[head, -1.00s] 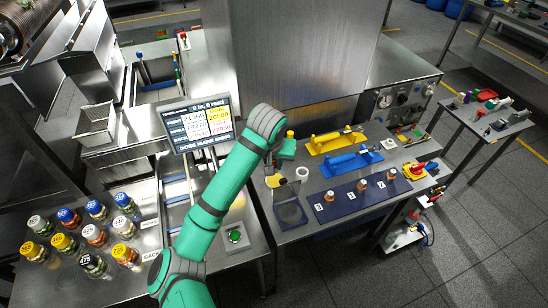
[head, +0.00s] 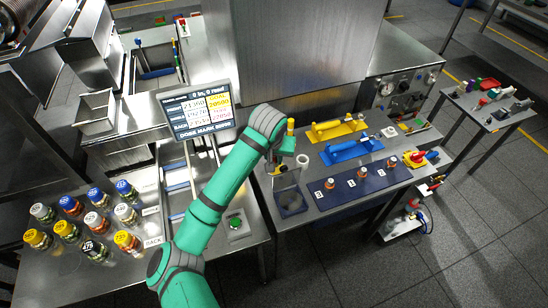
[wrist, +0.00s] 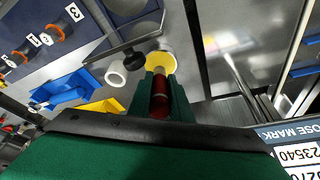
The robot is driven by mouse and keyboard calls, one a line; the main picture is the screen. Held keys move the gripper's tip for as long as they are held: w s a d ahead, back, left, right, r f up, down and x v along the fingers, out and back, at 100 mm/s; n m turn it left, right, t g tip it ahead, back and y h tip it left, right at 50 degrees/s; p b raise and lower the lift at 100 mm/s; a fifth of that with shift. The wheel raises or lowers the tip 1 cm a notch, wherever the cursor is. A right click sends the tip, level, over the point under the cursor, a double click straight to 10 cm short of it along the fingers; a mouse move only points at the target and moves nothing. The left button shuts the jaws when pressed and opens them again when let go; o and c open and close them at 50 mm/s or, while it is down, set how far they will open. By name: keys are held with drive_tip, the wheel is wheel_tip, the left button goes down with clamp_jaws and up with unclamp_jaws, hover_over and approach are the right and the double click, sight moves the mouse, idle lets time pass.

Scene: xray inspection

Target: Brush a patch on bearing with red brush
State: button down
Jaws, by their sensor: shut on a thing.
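My gripper (wrist: 160,92) is shut on a dark red, rounded piece (wrist: 160,100), seen between the green fingers in the wrist view. I see no bristles on it. A yellow disc (wrist: 159,62) shows just beyond the fingertips; whether the red piece touches it I cannot tell. In the head view my gripper (head: 284,150) is above the left part of the right-hand bench, beside a white ring-shaped cup (head: 302,160). Several small orange-ringed pieces (head: 362,173) stand on a numbered dark blue mat (head: 345,187). I cannot tell which thing is the bearing.
A dark plate-and-arm stand (head: 291,201) is close to my gripper. Yellow (head: 338,126) and blue (head: 352,150) holders lie behind the mat. A screen (head: 197,113) stands to the left. Several capped bottles (head: 92,222) fill the left bench. Red and yellow pieces (head: 415,158) lie at the right edge.

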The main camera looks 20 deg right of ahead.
drive_tip(key=shift+w+f, duration=0.1)
drive_tip(key=shift+f, duration=0.15)
idle(0.5)
drive_tip(key=shift+f, duration=0.1)
drive_tip(key=shift+s+f, duration=0.2)
drive_tip(key=shift+f, duration=0.2)
idle(1.3)
drive_tip(key=shift+w+r, duration=0.1)
drive_tip(key=shift+r, duration=3.45)
